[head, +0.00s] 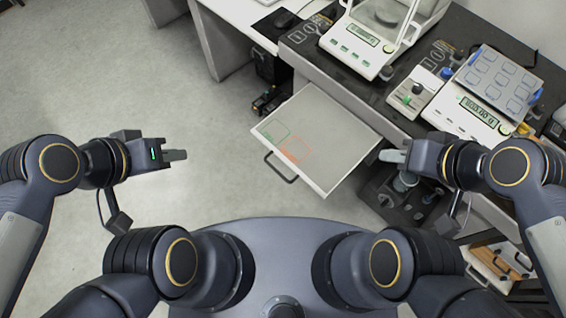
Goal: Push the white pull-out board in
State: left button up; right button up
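The white pull-out board (335,157) sticks out from under the dark weighing table in the middle of the head view. It has a green and an orange outlined rectangle on its surface and a dark handle (280,169) on its front edge. My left gripper (184,155) is in the air to the left of the board, apart from it; its fingers look close together, but I cannot tell if they are shut. My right gripper (384,156) is by the board's right corner, seen over or beside it; its finger gap is not clear, and contact cannot be told.
The dark table (345,83) carries a balance with a glass shield (357,42), a second balance (478,110) and small items. A shelf with dark equipment (395,200) lies below at right. The floor at left is clear.

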pick_arm(q)
jog(key=w+f+m+b, duration=0.1)
jog(key=f+m+b, duration=0.1)
jog(key=f, duration=0.1)
jog(key=w+f+m+g+b, duration=0.1)
jog(key=f+m+b, duration=0.1)
jog(key=f, duration=0.1)
jog(key=w+f+m+y+b, duration=0.1)
jog(key=w+f+m+b, duration=0.1)
jog(key=shift+w+d+f+m+g+b, duration=0.1)
jog(key=shift+d+f+m+g+b, duration=0.2)
jog(key=shift+d+f+m+b, duration=0.1)
grip_shut()
jog(key=w+d+f+m+g+h+b, duration=0.1)
jog(key=w+d+f+m+b, duration=0.3)
jog(key=f, duration=0.5)
jog(key=w+d+f+m+g+h+b, duration=0.1)
jog(key=w+d+f+m+h+b, duration=0.1)
jog(key=w+d+f+m+b, duration=0.2)
jog(key=w+d+f+m+g+h+b, duration=0.1)
jog(key=w+d+f+m+b, duration=0.2)
jog(key=d+f+m+b, duration=0.6)
notch_tip(320, 180, down, 6)
jog(key=d+m, duration=0.1)
jog(key=m, duration=0.2)
jog(key=shift+w+d+f+m+h, duration=0.15)
jog(key=shift+w+m+h, duration=0.15)
jog(key=shift+w, duration=0.1)
